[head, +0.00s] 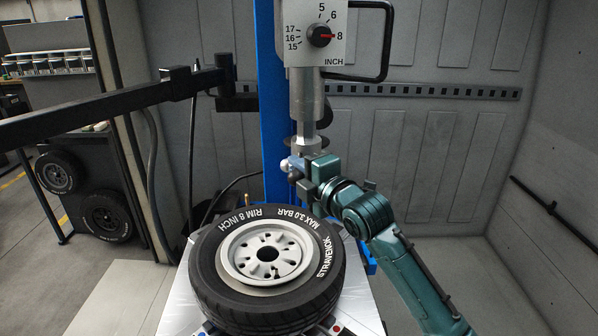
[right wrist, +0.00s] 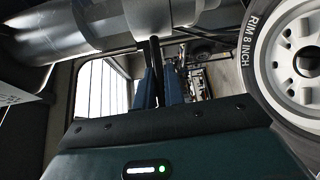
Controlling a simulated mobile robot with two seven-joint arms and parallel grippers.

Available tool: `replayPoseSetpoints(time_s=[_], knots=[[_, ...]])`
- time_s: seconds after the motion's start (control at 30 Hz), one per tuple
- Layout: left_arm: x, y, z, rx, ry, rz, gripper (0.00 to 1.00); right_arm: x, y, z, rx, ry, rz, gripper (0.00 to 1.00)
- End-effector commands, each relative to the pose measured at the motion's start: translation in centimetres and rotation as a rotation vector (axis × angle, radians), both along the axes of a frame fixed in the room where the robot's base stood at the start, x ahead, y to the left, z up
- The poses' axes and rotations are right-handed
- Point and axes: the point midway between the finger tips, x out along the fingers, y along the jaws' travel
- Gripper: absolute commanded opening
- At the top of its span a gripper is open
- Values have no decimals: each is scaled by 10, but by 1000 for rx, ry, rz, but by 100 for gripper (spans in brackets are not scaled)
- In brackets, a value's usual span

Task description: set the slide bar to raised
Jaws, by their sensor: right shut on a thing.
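The slide bar (head: 309,133) is a grey metal upright below the dial box, coming out of a wider sleeve (head: 306,95). Its lower end stands above the tyre, with a visible gap. My right gripper (head: 294,168) is at the lower end of the bar and shut on it. The gripper and wrist hide part of this end, and a pale round knob (head: 284,165) shows just left of the fingers. In the right wrist view the blue fingers (right wrist: 162,86) are close together, with a dark rod in front of them. My left gripper is not in view.
A tyre on a white rim (head: 268,253) lies flat on the machine below. The dial box (head: 314,35) has its red pointer at 8. A black machine arm (head: 105,106) crosses from the left. A blue column (head: 268,110) stands behind. The floor at right is clear.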

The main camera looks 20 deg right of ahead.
Motion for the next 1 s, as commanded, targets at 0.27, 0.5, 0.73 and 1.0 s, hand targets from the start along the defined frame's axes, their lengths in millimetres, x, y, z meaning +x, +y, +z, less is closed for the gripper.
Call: replayPoseSetpoints(time_s=[0.27,0.5,0.73,1.0], knots=[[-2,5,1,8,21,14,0,0,0,12,-3,0,-1,0],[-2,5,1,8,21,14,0,0,-1,13,-1,-5,-2,0],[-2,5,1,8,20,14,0,0,-1,13,-1,-3,-2,26],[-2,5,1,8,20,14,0,0,-1,10,-4,3,-2,31]])
